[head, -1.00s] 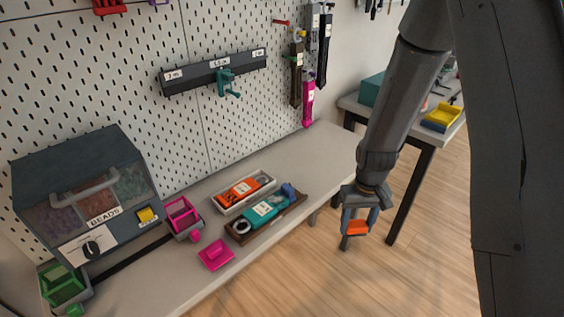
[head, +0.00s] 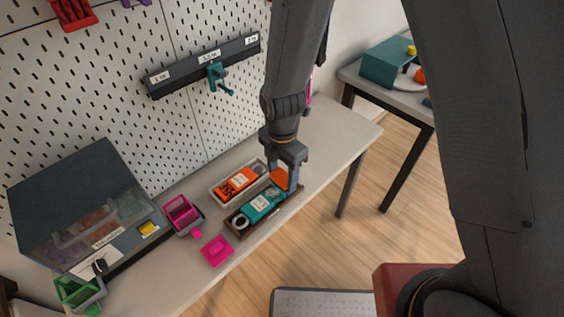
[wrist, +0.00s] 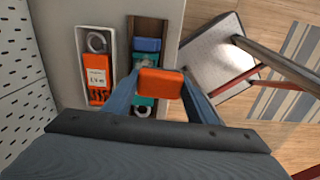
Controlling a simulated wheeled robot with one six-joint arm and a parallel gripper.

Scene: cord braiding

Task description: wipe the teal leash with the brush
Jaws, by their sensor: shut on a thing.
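The teal leash (head: 262,205) lies in a brown tray (head: 271,219) on the bench, with a pale label on it. In the wrist view the brown tray (wrist: 149,22) holds a blue piece (wrist: 147,45) at one end and teal parts (wrist: 149,60) partly hidden under my gripper. My gripper (head: 284,180) points down over the right end of the tray. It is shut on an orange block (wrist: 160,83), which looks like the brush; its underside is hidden. I cannot tell whether the block touches the leash.
A white tray with an orange leash (head: 238,182) lies just behind the brown one. A pink piece (head: 217,251), a pink bin (head: 181,213) and a bead box (head: 84,217) stand to the left. The bench's right end (head: 345,142) is clear. The pegboard rises behind.

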